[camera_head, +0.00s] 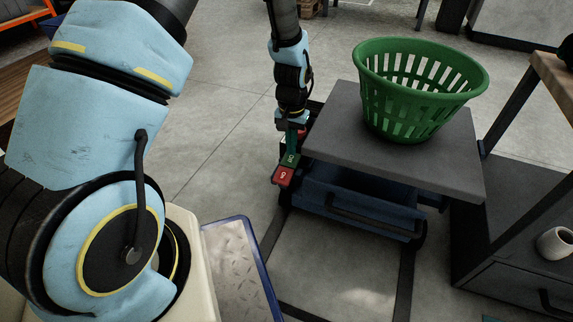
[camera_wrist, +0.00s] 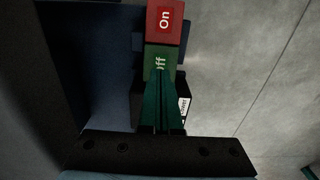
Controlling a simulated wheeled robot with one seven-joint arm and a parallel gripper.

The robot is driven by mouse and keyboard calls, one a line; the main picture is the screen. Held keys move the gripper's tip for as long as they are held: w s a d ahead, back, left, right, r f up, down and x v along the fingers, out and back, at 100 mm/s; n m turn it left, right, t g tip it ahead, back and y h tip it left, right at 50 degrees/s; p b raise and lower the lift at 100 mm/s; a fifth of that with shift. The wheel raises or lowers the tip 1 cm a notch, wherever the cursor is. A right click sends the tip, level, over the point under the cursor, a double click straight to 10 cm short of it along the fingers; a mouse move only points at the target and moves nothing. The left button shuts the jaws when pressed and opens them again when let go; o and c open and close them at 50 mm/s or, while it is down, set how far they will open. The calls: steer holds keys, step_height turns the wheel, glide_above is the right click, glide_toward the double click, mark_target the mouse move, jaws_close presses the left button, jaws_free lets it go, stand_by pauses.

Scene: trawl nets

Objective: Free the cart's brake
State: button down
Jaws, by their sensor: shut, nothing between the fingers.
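The cart (camera_head: 330,152) has a dark grey top and a blue body. At its left side sits a brake rocker with a red "On" half (camera_head: 283,176) and a green "Off" half (camera_head: 289,160). In the wrist view, the red half (camera_wrist: 164,20) is at the top and the green half (camera_wrist: 162,58) just below it. My gripper (camera_head: 292,150) is shut and empty, its green fingers pointing down at the green half. In the wrist view the fingertips (camera_wrist: 159,73) overlap the "Off" lettering. I cannot tell whether they touch it, or which half is pressed down.
A green slatted basket (camera_head: 418,90) stands on the cart top. A workbench with a white mug (camera_head: 556,243) on its lower part is at the right. A blue-edged metal plate (camera_head: 240,270) lies at the front left. The grey floor left of the cart is clear.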

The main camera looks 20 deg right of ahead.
mark_target(291, 158)
steer(key=shift+f+b, duration=0.45)
steer(key=shift+f, duration=0.75)
stand_by(1.1)
steer(key=shift+r, duration=0.15)
step_height(291, 158, up, 7)
steer(key=p, duration=0.6)
steer(key=shift+p, duration=0.4)
